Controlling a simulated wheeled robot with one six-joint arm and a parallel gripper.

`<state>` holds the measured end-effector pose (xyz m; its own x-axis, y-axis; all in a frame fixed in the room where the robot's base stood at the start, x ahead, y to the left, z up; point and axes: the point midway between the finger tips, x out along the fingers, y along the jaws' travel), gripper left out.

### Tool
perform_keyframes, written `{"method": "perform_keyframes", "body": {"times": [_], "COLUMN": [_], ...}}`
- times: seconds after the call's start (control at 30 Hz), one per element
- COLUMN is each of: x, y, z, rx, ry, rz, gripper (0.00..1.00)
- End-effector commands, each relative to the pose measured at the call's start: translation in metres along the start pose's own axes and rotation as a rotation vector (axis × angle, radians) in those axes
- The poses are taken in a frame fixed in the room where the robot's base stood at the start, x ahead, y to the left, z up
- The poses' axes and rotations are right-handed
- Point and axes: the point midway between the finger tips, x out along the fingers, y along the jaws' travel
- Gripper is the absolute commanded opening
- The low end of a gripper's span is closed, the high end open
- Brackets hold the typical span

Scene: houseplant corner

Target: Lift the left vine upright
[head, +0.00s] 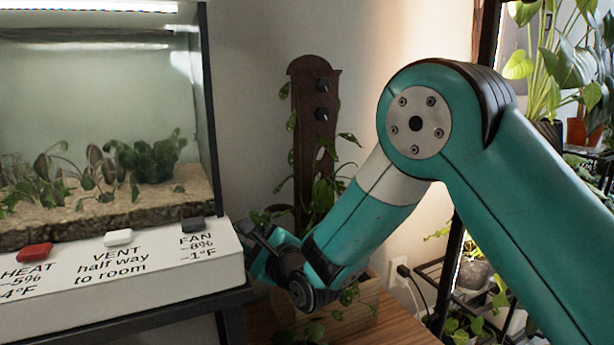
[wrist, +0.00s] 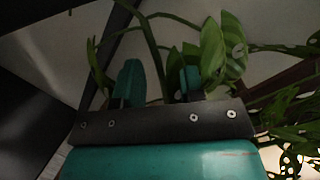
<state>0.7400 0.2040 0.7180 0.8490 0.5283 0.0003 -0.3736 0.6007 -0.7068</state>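My gripper (wrist: 160,83) is open in the wrist view, its two teal fingertips standing apart. A green stem (wrist: 152,45) runs up between or just beyond them; contact does not show. Broad green leaves (wrist: 213,48) are close by the right finger. In the head view my gripper (head: 262,248) is low beside the planter's left side, partly hidden by my wrist. Leaves (head: 266,215) show just above it, apparently of the left vine. A brown upright board (head: 304,95) with two dark pegs (head: 322,100) stands behind. Most of the left vine is hidden.
A wooden planter box (head: 362,310) stands on a wooden surface (head: 400,332). A glass terrarium (head: 95,110) stands left, above a white panel (head: 120,268) with HEAT, VENT and FAN switches, near my gripper. A plant shelf (head: 470,290) is at right.

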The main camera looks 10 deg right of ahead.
Motion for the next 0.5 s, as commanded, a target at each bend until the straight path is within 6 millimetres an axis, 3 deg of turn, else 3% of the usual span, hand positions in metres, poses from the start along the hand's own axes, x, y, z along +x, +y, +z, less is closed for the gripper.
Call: {"method": "perform_keyframes", "body": {"times": [0.23,0.5], "x": [-0.031,-0.084], "y": [0.001,0.005], "z": [0.001,-0.006], "rx": [0.001,0.003], "ry": [0.000,0.000], "rz": [0.003,-0.003], "gripper": [0.36,0.36]}}
